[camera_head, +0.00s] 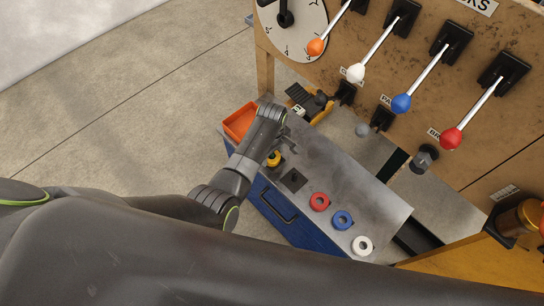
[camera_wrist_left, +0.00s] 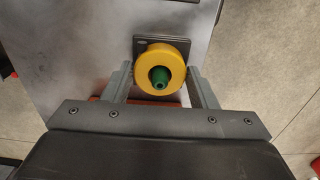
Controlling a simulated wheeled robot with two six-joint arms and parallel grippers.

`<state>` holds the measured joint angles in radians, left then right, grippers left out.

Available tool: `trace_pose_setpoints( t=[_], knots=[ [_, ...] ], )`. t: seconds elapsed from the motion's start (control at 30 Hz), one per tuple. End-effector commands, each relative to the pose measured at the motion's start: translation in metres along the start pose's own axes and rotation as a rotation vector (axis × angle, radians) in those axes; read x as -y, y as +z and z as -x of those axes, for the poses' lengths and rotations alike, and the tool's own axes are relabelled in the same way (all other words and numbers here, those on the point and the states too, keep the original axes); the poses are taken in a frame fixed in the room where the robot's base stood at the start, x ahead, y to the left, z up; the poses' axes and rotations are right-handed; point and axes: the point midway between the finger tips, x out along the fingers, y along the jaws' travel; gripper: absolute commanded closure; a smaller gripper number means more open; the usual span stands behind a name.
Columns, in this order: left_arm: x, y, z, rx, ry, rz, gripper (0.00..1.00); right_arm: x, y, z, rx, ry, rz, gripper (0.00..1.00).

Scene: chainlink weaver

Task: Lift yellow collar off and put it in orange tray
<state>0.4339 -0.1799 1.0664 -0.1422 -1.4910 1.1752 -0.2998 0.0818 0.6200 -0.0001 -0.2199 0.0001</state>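The yellow collar (camera_wrist_left: 146,64) sits around a green peg (camera_wrist_left: 160,77) on a dark square base (camera_wrist_left: 152,41), seen from above in the left wrist view. It also shows partly behind my arm in the head view (camera_head: 274,159). My left gripper (camera_wrist_left: 159,70) is open, with one finger on each side of the collar. A gap shows at the left finger; contact at the right finger is unclear. The orange tray (camera_head: 238,121) is at the left end of the grey bench top (camera_head: 335,172) in the head view. My right gripper is not in view.
A bare dark square base (camera_head: 293,180), a red ring (camera_head: 319,202), a blue ring (camera_head: 342,220) and a white ring (camera_head: 362,245) line the bench's front. Behind stands a wooden panel (camera_head: 395,70) with several levers. A yellow-and-black device (camera_head: 312,102) is near its foot.

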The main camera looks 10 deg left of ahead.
Motion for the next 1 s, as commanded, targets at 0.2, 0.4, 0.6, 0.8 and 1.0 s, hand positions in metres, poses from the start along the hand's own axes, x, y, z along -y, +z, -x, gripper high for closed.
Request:
trace_pose_setpoints(
  t=[0.2,0.4,0.6,0.8,1.0],
  knots=[
    [0.000,0.000,0.000,0.000,0.000,0.000,0.77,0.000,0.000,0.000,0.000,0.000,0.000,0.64],
    [0.000,0.000,0.001,0.000,0.001,0.000,0.82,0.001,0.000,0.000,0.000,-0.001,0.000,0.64],
    [-0.001,0.000,0.011,-0.001,0.002,0.000,0.82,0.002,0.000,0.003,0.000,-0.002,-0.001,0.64],
    [-0.002,0.000,0.046,-0.002,0.005,-0.001,0.82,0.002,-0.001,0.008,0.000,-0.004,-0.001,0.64],
    [-0.001,0.000,0.081,-0.001,0.004,0.000,0.82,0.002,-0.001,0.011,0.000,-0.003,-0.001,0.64]
  ],
)
